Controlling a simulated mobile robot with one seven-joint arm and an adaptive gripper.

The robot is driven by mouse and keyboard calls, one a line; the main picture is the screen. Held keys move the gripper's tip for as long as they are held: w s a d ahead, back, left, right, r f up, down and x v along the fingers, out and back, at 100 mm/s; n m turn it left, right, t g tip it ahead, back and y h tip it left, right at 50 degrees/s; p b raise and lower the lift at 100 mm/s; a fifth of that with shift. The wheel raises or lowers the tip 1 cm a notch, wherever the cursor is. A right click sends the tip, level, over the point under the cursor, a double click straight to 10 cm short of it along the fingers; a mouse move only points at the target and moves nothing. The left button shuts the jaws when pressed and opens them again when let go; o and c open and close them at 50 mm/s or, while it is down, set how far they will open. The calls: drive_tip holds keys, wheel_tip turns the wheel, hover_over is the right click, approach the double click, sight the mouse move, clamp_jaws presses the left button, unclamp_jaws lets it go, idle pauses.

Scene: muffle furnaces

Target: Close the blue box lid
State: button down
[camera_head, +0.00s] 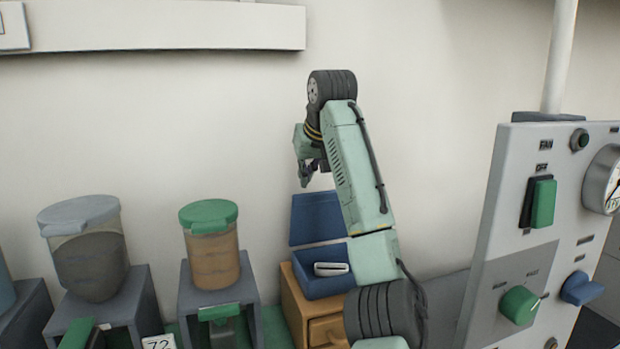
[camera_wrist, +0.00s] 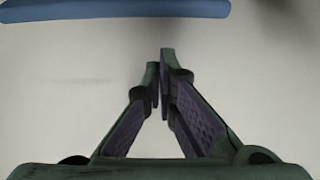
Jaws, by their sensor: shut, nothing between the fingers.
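My gripper (camera_head: 306,180) is just above the lid's top edge in the head view, partly hidden by my arm. In the wrist view my gripper (camera_wrist: 160,62) is shut with nothing between the fingertips. A blue edge (camera_wrist: 110,10), likely the lid, crosses the top of the wrist view, apart from the fingers. My arm covers part of the box's right side.
The wooden cabinet (camera_head: 293,303) has a drawer. Jars with a green lid (camera_head: 211,262) and a grey lid (camera_head: 93,262) stand on grey stands at left. A control panel (camera_head: 520,240) stands at right. A pale wall is behind.

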drive_tip(key=shift+s+d+f, duration=0.25)
drive_tip(key=shift+s, duration=0.35)
drive_tip(key=shift+s+d+f, duration=0.2)
drive_tip(key=shift+s+d, duration=0.05)
drive_tip(key=shift+s, duration=0.35)
drive_tip(key=shift+d+f, duration=0.1)
